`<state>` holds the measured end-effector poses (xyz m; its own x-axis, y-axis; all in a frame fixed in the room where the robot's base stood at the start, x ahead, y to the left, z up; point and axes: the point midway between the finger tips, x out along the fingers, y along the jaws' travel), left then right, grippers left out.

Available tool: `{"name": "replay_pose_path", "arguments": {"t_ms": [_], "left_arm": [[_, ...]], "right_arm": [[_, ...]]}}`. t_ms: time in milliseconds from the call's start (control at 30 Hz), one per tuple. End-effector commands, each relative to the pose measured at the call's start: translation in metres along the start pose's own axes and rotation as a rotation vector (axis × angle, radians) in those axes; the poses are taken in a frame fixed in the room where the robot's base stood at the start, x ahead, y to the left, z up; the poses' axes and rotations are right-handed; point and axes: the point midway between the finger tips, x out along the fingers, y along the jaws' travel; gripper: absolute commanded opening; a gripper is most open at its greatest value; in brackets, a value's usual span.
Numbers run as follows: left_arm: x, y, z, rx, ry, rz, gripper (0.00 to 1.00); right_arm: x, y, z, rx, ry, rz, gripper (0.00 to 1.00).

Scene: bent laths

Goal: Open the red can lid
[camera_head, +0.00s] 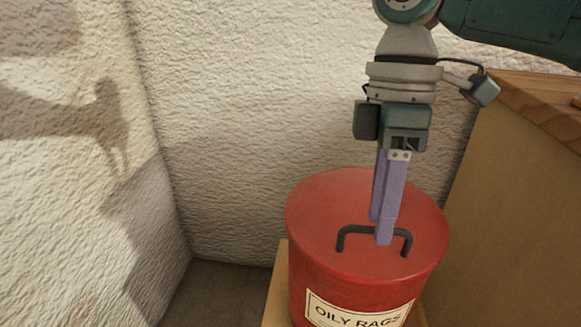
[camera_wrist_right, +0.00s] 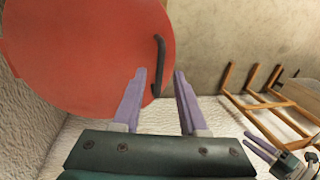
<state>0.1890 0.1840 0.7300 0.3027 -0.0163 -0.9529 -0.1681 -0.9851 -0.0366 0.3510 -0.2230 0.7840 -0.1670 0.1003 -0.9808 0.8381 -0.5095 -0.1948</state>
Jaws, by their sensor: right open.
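The red can (camera_head: 305,285) stands upright with a label reading "OILY RAGS". Its round red lid (camera_head: 320,205) lies flat on top, with no gap showing. A dark bar handle (camera_head: 351,230) rises from the lid. My right gripper (camera_head: 379,231) points down over the lid, open and empty, with one finger in front of the handle and one behind. In the right wrist view, the handle (camera_wrist_right: 159,50) shows between the two fingertips (camera_wrist_right: 160,73); contact cannot be told. My left gripper (camera_wrist_right: 254,143) shows small at that view's lower right; its opening is unclear.
The can stands on a light wooden surface (camera_head: 275,290). A rough white wall (camera_head: 230,130) is close behind and left. A wooden cabinet (camera_head: 520,220) stands close on the right. Wooden frame pieces (camera_wrist_right: 262,95) show right in the wrist view.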

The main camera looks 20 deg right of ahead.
Motion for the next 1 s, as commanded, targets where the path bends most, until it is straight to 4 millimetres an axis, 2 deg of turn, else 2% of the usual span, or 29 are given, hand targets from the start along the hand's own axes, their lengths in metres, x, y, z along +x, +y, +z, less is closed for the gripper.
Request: {"name": "replay_pose_path", "arguments": {"t_ms": [267, 633, 1000], "left_arm": [[0.0002, 0.0014, -0.0012, -0.006, 0.003, 0.004, 0.5], [0.0002, 0.0019, -0.0017, -0.008, 0.005, 0.006, 0.5], [0.0003, 0.0008, -0.0016, -0.005, 0.004, 0.002, 0.5]], "right_arm": [[0.0019, -0.0001, -0.0001, 0.0, 0.0, 0.0, 0.42], [0.0017, -0.0001, -0.0002, 0.0, 0.0, 0.0, 0.01], [0.0016, -0.0002, -0.0003, -0.001, 0.0, 0.0, 0.0]]}}
